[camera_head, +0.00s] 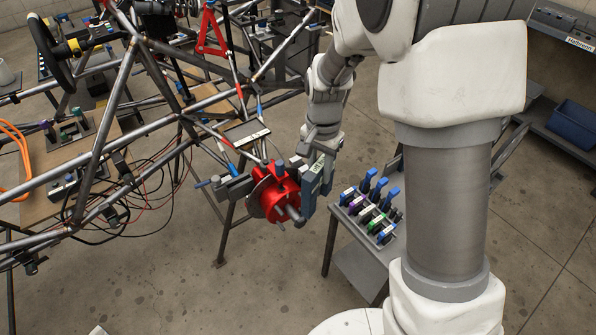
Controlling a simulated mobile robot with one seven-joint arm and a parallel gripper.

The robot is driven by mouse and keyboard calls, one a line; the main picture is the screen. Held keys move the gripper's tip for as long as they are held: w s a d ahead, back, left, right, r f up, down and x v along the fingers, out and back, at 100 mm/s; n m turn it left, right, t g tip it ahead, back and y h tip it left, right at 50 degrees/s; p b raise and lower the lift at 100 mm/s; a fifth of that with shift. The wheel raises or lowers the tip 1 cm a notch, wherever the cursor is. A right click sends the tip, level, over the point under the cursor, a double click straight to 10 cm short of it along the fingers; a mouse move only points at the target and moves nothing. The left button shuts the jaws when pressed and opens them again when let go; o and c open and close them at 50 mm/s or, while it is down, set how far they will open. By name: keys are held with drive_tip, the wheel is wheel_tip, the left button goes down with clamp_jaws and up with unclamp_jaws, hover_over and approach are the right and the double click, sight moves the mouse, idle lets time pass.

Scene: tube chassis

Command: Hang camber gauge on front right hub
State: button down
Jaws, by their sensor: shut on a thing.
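The front right hub (270,196) is a red upright with a grey disc and a shaft, carried on the tube chassis (188,118). My gripper (322,166) points down just to the right of the hub. It is shut on a grey-blue block, which I take to be the camber gauge (311,188). The gauge is upright, close against the hub's right side in the picture. I cannot tell whether it touches the hub or hangs on it. My fingers are small and partly hidden by the gauge.
A small table with a grey tray (347,215) of blue, green and purple-marked tools stands right of the hub. My own arm fills the right foreground. Cables and a board lie at left. A blue bin (573,124) sits on the right shelf. Floor below the hub is clear.

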drive_tip(key=a+f+m+b, duration=0.3)
drive_tip(key=a+f+m, duration=0.1)
drive_tip(key=shift+s+a+f, duration=0.15)
drive_tip(key=shift+s+a, duration=0.1)
drive_tip(key=shift+s, duration=0.1)
idle(0.5)
idle(1.2)
drive_tip(key=shift+f, duration=0.1)
idle(0.4)
drive_tip(key=shift+f+b, duration=1.35)
drive_tip(key=shift+f, duration=0.85)
drive_tip(key=shift+f, duration=0.1)
idle(0.8)
drive_tip(key=shift+f+b, duration=1.2)
drive_tip(key=shift+f, duration=1)
